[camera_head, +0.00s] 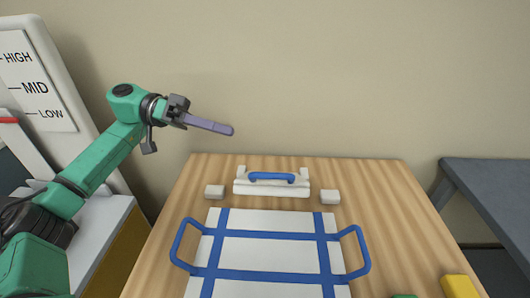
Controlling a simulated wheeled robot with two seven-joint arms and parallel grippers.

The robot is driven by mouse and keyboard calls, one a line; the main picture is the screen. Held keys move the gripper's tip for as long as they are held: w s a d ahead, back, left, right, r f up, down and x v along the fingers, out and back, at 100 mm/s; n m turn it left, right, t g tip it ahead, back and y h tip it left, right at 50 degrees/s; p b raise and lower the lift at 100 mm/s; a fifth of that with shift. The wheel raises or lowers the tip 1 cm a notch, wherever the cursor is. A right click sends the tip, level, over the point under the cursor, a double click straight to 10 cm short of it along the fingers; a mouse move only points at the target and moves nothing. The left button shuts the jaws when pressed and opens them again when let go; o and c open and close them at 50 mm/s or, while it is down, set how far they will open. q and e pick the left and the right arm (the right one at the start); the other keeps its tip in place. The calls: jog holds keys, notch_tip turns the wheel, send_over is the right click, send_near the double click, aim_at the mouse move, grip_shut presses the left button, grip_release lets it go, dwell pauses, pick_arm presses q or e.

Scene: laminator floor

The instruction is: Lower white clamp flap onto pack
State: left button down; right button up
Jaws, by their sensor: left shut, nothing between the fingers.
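The white clamp flap (271,188) with a blue handle (272,177) stands at the back of the wooden table. Its angle is hard to judge from here. The pack (270,252), white with blue straps and a blue loop at each side, lies on the table in front of the flap. My left gripper (231,130) is shut and empty, held in the air above and left of the flap, apart from it. My right gripper is not in view.
White blocks (214,191) and (330,196) sit on either side of the flap. A yellow block (459,287) and a green piece (404,296) are at the front right. A white panel marked HIGH, MID, LOW (40,90) stands left; a grey table (490,180) stands right.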

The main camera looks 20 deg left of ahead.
pick_arm(q)
jog(key=p, duration=0.2)
send_over(261, 185)
jog(key=w, duration=0.2)
jog(key=f, duration=0.2)
jog(key=s+f, duration=0.1)
jog(key=shift+s+f, duration=0.2)
jog(key=shift+f, duration=0.2)
jog(key=shift+s+f, duration=0.3)
jog(key=shift+s, duration=0.15)
jog(key=shift+w, duration=0.1)
jog(key=shift+f, duration=0.1)
